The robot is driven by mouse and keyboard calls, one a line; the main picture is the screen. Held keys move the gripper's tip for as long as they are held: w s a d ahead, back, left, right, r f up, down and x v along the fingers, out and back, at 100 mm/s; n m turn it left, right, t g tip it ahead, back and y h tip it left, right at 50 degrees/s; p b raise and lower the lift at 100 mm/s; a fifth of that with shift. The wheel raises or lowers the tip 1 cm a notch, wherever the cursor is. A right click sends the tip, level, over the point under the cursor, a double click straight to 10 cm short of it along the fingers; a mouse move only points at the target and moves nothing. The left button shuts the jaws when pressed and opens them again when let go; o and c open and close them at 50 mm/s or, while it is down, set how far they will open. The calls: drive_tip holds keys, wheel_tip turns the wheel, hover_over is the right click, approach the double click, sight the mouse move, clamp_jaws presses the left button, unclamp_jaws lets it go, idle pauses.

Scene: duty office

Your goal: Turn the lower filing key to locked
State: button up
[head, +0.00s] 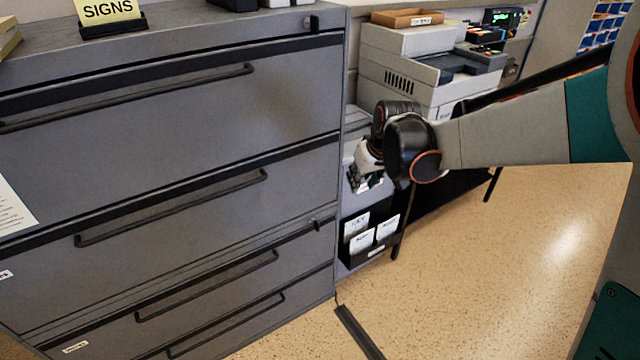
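A grey filing cabinet (190,120) with long black handles fills the left of the head view. The lower filing key (318,225) is a small dark piece near the cabinet's right edge, above the lower drawers. It is too small to tell which way it is turned. A similar upper key (309,22) sits at the top right corner of the cabinet. My gripper (367,183) hangs to the right of the cabinet's right edge, higher in the picture than the lower key and apart from it. Its fingers are small and partly hidden by my wrist, so their opening is unclear.
A black holder with white cards (362,242) is behind my gripper, right of the cabinet. A printer (420,70) stands farther back. A dark strip (358,332) lies on the floor near the cabinet. Speckled floor (500,260) is clear at right.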

drive_tip(key=w+a+f+n+g, duration=0.1)
drive_tip(key=w+a+f, duration=0.4)
drive_tip(key=w+f, duration=0.3)
drive_tip(key=n+p, duration=0.2)
approach(317, 223)
drive_tip(key=shift+y, duration=0.4)
drive_tip(key=b+x, duration=0.1)
drive_tip(key=x, duration=0.2)
drive_tip(key=b+x, duration=0.2)
drive_tip(key=x, duration=0.2)
drive_tip(key=b+x, duration=0.2)
drive_tip(key=x, duration=0.1)
drive_tip(key=shift+w+d+f, duration=0.25)
drive_tip(key=shift+d+f, duration=0.05)
drive_tip(key=shift+f, duration=0.05)
clamp_jaws()
